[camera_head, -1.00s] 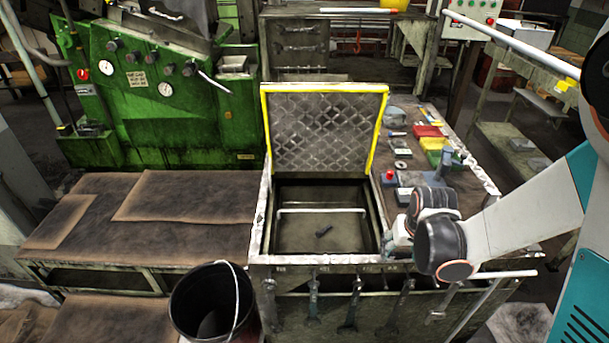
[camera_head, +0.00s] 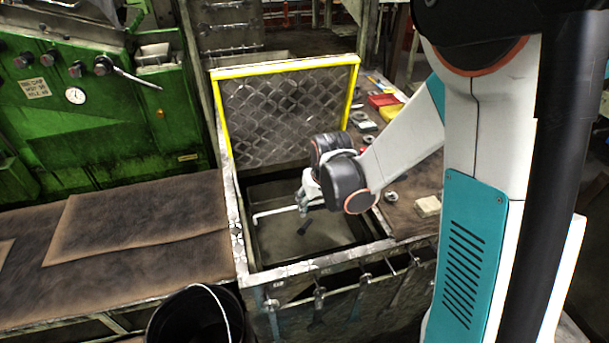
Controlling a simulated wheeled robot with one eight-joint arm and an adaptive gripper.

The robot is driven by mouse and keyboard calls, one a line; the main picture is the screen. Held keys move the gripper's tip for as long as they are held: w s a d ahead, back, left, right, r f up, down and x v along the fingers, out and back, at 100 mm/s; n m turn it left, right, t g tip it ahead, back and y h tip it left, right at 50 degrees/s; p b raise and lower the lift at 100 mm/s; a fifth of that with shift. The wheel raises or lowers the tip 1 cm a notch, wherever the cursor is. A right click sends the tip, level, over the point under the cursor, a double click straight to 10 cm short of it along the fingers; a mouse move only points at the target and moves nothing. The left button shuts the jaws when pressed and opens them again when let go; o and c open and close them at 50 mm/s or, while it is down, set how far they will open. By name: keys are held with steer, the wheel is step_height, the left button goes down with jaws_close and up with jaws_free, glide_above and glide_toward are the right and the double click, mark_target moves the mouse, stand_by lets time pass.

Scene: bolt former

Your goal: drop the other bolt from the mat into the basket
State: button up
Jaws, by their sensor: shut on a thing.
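The basket is an open metal bin (camera_head: 262,268) with a pale bar across it and a raised mesh lid with a yellow rim. One dark bolt (camera_head: 306,228) lies on its floor. My gripper (camera_head: 303,207) is over the bin, pointing down, apart from the floor. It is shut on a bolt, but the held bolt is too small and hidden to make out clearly. My wrist hides part of the bin's right side. Brown mats (camera_head: 135,215) cover the bench on the left, and I see no bolt on them.
The raised mesh lid (camera_head: 285,115) stands behind the bin. A worktop with small parts, a red tray (camera_head: 382,100) and a pale block (camera_head: 428,206) is on the right. A black bucket (camera_head: 180,320) stands in front. A green machine (camera_head: 100,120) is at the back left.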

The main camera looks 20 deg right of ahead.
mark_target(316, 207)
steer(key=w+r, duration=0.4)
steer(key=r, duration=0.1)
steer(key=shift+n, duration=0.4)
step_height(316, 207, down, 6)
steer(key=b, duration=0.3)
steer(key=shift+s+a+b, duration=0.1)
steer(key=shift+a+b, duration=0.05)
steer(key=shift+b, duration=0.25)
steer(key=o, duration=1.2)
steer(key=shift+r, duration=0.1)
steer(key=v, duration=1.2)
steer(key=shift+s, duration=0.1)
